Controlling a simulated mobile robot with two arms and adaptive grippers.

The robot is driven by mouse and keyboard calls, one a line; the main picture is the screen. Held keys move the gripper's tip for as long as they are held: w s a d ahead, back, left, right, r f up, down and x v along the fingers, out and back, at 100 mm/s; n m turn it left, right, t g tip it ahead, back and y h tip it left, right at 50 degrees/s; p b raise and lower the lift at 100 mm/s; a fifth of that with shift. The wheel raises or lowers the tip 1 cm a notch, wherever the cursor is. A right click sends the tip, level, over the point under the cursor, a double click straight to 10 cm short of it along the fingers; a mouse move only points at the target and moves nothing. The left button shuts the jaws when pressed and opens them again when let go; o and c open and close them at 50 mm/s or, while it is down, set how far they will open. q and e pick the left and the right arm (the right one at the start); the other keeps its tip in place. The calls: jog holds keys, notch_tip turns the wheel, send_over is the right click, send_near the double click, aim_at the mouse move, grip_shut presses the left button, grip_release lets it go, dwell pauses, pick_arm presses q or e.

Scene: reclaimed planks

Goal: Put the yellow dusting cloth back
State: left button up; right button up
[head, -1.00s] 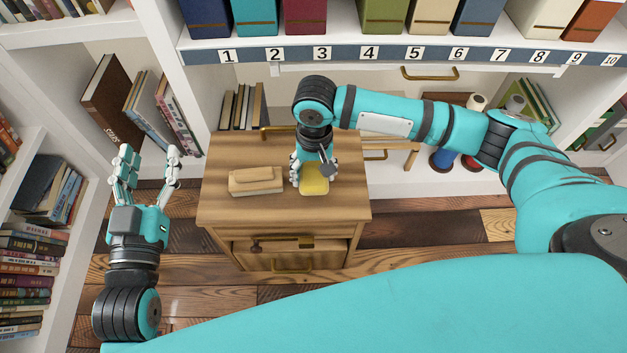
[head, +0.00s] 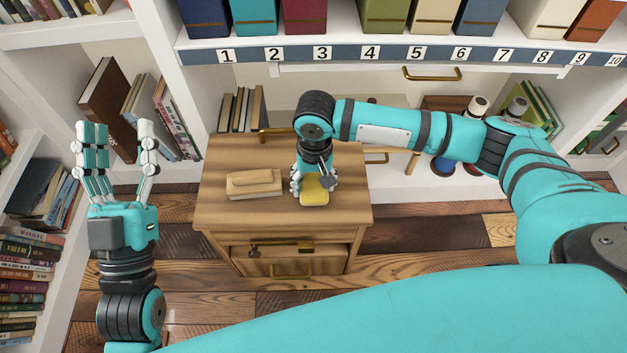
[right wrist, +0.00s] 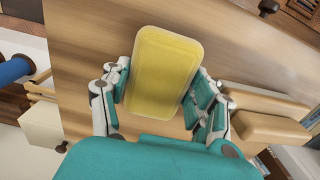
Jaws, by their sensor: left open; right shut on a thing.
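The yellow dusting cloth (head: 314,198) is a flat, rounded pad at the right part of the wooden cabinet's top (head: 225,210). My right gripper (head: 313,183) points down over it and is shut on it. In the right wrist view the cloth (right wrist: 163,70) sits between the fingers, close to the wooden surface; I cannot tell whether it touches. My left gripper (head: 118,132) is open and empty, left of the cabinet, in front of the leaning books.
A wooden block-like object (head: 255,183) lies on the cabinet top left of the cloth. Drawers with brass handles (head: 292,269) face the front. A numbered shelf (head: 420,54) with coloured binders stands behind. Bookshelves (head: 30,240) line the left. The plank floor (head: 430,235) right of the cabinet is clear.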

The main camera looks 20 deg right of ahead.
jog(key=o, duration=1.3)
